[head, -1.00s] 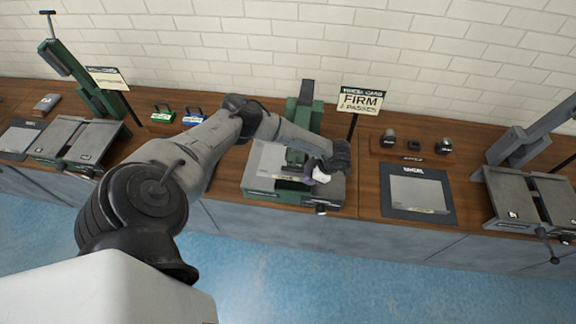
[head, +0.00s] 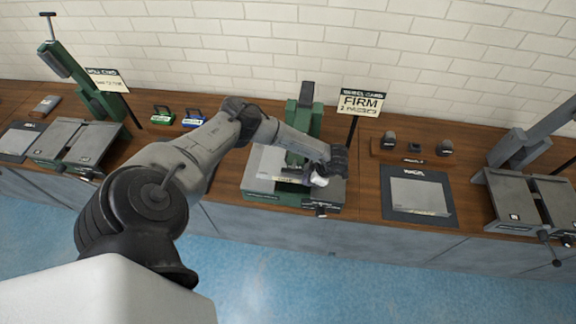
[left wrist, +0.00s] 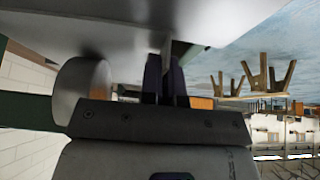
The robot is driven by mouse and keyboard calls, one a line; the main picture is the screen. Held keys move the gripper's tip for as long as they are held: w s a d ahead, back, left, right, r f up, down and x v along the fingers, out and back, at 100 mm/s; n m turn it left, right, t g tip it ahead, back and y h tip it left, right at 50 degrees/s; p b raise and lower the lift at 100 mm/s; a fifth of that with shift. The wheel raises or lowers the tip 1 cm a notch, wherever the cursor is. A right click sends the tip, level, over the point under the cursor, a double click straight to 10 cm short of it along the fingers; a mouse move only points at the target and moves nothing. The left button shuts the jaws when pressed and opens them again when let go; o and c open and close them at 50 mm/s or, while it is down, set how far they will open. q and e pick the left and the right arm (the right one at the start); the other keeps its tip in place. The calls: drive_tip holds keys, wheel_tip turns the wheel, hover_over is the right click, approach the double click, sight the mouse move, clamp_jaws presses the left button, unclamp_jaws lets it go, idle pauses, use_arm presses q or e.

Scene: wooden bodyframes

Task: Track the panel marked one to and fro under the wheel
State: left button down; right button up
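The grey panel (head: 265,163) lies flat on the bed of the middle green wheel machine (head: 305,118), with a pale label at its front edge. I cannot read the number on it. The machine's upright stands behind the panel. My left gripper (head: 318,180) is at the panel's front right, low over the bed. In the left wrist view its dark fingers (left wrist: 166,80) are close together on a thin grey edge, which looks like the panel's. A rounded grey wheel (left wrist: 84,88) is beside them. The contact under the wheel is hidden. My right gripper is out of view.
A sign (head: 360,102) reading "FIRM 2 PASSES" stands behind the machine. Right of it, a dark mat (head: 447,211) holds another grey panel, with a wooden wheel holder (head: 385,157) behind. Similar machines stand left (head: 72,140) and right (head: 530,190).

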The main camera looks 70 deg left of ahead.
use_arm(q)
drive_tip(key=shift+w, duration=0.15)
drive_tip(key=shift+w+d+b, duration=0.35)
drive_tip(key=shift+w, duration=0.2)
drive_tip(key=shift+w+d+b, duration=0.3)
drive_tip(key=shift+w, duration=0.2)
drive_tip(key=shift+w+d+b, duration=0.3)
drive_tip(key=shift+w+b, duration=0.05)
drive_tip(key=shift+w, duration=0.25)
drive_tip(key=shift+w+d+b, duration=0.3)
drive_tip(key=shift+w+b, duration=0.05)
drive_tip(key=shift+w, duration=0.3)
drive_tip(key=shift+w+d+b, duration=0.3)
drive_tip(key=shift+w+b, duration=0.05)
drive_tip(key=shift+w, duration=0.25)
drive_tip(key=shift+s+a+r, duration=0.1)
drive_tip(key=shift+s+a, duration=0.05)
drive_tip(key=shift+s, duration=0.1)
drive_tip(key=shift+s+a+p, duration=0.35)
drive_tip(key=shift+s+p, duration=0.2)
drive_tip(key=shift+s, duration=0.2)
drive_tip(key=shift+s+a+p, duration=0.35)
drive_tip(key=shift+s+p, duration=0.2)
drive_tip(key=shift+s, duration=0.15)
drive_tip(key=shift+s+a+p, duration=0.35)
drive_tip(key=shift+s, duration=0.35)
drive_tip(key=shift+s+a+p, duration=0.35)
drive_tip(key=shift+s, duration=0.3)
